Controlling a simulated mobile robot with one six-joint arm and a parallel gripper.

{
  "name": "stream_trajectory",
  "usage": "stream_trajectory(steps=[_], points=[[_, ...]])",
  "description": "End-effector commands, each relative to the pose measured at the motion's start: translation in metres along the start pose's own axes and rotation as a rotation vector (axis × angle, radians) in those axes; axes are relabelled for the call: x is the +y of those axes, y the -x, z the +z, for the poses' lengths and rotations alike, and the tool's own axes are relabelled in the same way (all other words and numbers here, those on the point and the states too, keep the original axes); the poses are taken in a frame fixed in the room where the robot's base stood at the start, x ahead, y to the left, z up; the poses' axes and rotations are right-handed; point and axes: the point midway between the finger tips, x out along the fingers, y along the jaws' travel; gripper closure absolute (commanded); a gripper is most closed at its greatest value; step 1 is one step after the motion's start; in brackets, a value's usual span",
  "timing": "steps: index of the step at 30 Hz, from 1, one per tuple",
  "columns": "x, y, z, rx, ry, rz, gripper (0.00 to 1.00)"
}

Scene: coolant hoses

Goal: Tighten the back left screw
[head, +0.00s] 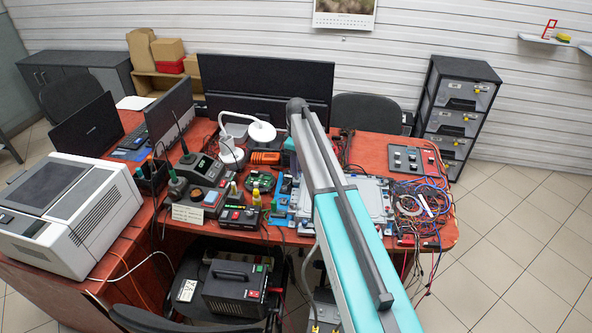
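My arm, teal and grey, reaches from the bottom right up over the desk to a dark joint near the picture's middle. My gripper does not show; the arm may hide it. A light grey plate or tray (372,196) with blue parts (279,213) at its left lies on the red-brown desk (410,140), partly covered by my arm. I cannot make out the back left screw or any other single screw at this size. An orange-and-black object (265,157) lies behind the plate; I cannot tell what it is.
Soldering stations (201,172), a green circuit board (262,181) and a white lamp (262,132) crowd the desk left of my arm. Tangled red and blue wires (422,200) lie at the right. A printer (70,215) stands far left, a drawer cabinet (455,110) behind. The right floor is clear.

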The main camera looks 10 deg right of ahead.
Motion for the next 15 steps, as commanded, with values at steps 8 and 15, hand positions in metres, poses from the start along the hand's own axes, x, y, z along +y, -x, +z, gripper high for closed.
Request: stream_trajectory(steps=[8, 15], points=[[0.000, -0.024, -0.001, 0.000, 0.001, -0.001, 0.66], [-0.001, -0.031, -0.001, 0.000, 0.001, 0.001, 0.66]])
